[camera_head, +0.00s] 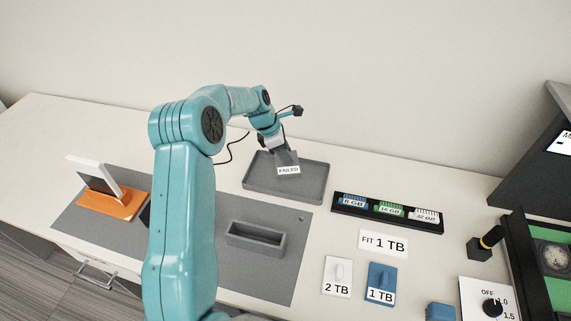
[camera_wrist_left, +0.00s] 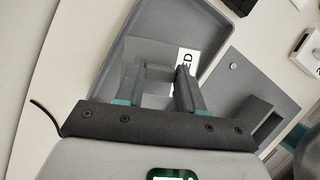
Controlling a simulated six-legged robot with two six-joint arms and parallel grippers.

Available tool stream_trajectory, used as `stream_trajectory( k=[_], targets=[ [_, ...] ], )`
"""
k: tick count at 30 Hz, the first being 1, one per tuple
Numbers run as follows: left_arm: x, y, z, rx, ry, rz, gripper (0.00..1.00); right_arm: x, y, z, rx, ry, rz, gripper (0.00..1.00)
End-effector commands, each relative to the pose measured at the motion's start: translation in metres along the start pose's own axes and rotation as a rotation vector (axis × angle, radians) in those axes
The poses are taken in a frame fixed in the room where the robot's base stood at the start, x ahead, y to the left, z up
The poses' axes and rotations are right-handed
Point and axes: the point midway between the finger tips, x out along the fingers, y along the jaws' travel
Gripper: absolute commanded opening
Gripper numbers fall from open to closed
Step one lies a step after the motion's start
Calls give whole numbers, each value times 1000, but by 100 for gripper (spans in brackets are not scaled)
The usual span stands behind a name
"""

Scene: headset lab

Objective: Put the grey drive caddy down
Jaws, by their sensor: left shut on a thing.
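My left gripper (camera_head: 279,152) reaches over the grey tray (camera_head: 258,187) from the left, its fingers pointing down. It is shut on the grey drive caddy (camera_head: 290,158), which is at the tray, just behind a white FAILED label (camera_head: 288,170). In the left wrist view the two fingers (camera_wrist_left: 162,76) have the grey caddy (camera_wrist_left: 155,52) at their tips, inside the outline of the tray (camera_wrist_left: 135,18). The caddy blends with the tray's grey, and I cannot tell whether it touches the tray floor. My right gripper is not in view.
A grey mat (camera_head: 220,274) carries an empty slotted block (camera_head: 255,239) and an orange stand (camera_head: 112,203). A black rack (camera_head: 387,226) of labelled modules is right of the tray. White 2 TB (camera_head: 337,277) and blue 1 TB (camera_head: 381,284) drives lie in front. The wall is behind.

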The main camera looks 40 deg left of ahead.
Motion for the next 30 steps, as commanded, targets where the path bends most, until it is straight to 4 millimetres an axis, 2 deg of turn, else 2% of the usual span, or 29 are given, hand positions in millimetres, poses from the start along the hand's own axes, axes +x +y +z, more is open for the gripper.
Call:
stream_trajectory(
  k=[8,14,26,27,28,30],
  targets=[
    [24,1,-9,-1,1,-1,4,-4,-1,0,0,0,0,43],
    [52,1,-21,-1,0,-1,4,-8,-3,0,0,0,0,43],
    [60,1,-24,0,0,1,4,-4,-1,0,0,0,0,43],
    [58,1,-23,0,0,1,51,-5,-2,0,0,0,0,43],
    [58,1,-23,0,0,1,60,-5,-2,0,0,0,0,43],
    [58,1,-23,0,0,1,63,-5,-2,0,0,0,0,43]
  ],
)
